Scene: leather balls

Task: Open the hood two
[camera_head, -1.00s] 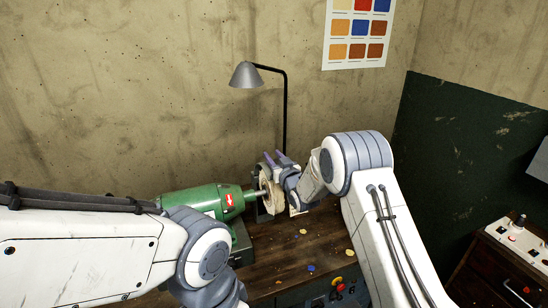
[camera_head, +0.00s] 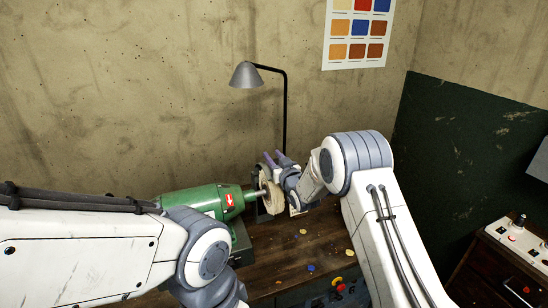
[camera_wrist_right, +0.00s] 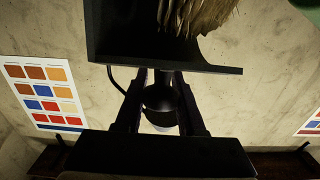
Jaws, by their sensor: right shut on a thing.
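The green polishing machine (camera_head: 205,200) stands on the bench with a pale fibrous buffing wheel (camera_head: 272,199) on its shaft. In the right wrist view the dark hood (camera_wrist_right: 150,52) crosses the top, with the wheel's bristles (camera_wrist_right: 195,14) beside it. My right gripper (camera_head: 277,159) is at the far upper side of the wheel. Its fingers (camera_wrist_right: 160,76) are shut on the hood at the hood's edge; the exact contact is dark and hard to see. Much of the hood is hidden in the head view by the wheel and gripper. My left arm shows at lower left, its gripper out of frame.
A lamp (camera_head: 246,75) on a black stem stands behind the wheel, close to the right gripper. Several coloured scraps (camera_head: 311,268) lie on the wooden bench (camera_head: 270,250). A control panel (camera_head: 338,290) with buttons is at the front. A wall is behind.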

